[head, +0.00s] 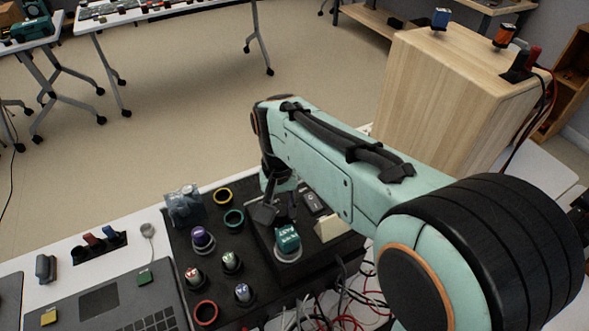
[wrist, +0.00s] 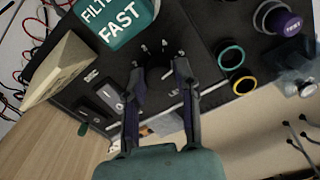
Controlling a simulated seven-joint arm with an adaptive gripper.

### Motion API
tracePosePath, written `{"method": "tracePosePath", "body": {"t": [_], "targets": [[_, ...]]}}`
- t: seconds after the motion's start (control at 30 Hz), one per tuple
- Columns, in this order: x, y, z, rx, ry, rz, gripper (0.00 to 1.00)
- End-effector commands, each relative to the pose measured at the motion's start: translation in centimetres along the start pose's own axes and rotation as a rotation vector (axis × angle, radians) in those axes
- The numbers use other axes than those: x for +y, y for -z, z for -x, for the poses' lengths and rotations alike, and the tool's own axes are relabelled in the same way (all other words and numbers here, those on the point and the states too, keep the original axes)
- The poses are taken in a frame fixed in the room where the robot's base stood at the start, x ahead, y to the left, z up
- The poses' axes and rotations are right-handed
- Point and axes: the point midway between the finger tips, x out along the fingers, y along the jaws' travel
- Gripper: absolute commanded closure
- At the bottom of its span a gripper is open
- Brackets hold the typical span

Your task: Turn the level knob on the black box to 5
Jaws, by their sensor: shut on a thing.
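The black box (wrist: 72,72) fills the upper left of the wrist view, with white print on its top face. The dark level knob (wrist: 154,82) stands on it, ringed by white marks. My gripper (wrist: 157,68) has one finger on each side of the knob and is shut on it. In the head view my gripper (head: 278,208) reaches down at the back of the black box (head: 300,268), and the knob is hidden there.
A large teal knob marked FILTER FAST (head: 288,240) rises beside my gripper. A rocker switch (wrist: 108,95) and a cream wedge-shaped block (wrist: 70,68) are close by. Several coloured knobs and rings stand on the dark mat (head: 180,243). A wooden speaker cabinet (head: 440,95) stands behind, and loose cables lie in front.

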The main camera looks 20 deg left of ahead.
Motion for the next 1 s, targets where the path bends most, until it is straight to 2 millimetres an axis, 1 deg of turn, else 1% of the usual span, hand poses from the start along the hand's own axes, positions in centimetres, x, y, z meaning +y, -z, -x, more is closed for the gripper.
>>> {"method": "tracePosePath", "body": {"t": [0.1, 0.33, 0.87, 0.9, 0.93, 0.97, 1.0], "targets": [[0.0, -0.03, -0.14, -0.003, -0.001, -0.06, 1.0], [0.0, -0.03, -0.15, -0.003, -0.001, -0.13, 1.0], [0.0, -0.04, -0.16, -0.004, -0.001, -0.15, 1.0], [0.0, -0.04, -0.17, -0.004, -0.001, -0.15, 0.58], [0.0, -0.04, -0.16, -0.003, -0.001, -0.15, 0.49], [0.0, -0.04, -0.15, -0.003, -0.001, -0.15, 0.45], [0.0, -0.03, -0.13, -0.003, -0.001, -0.149, 0.45]]}}
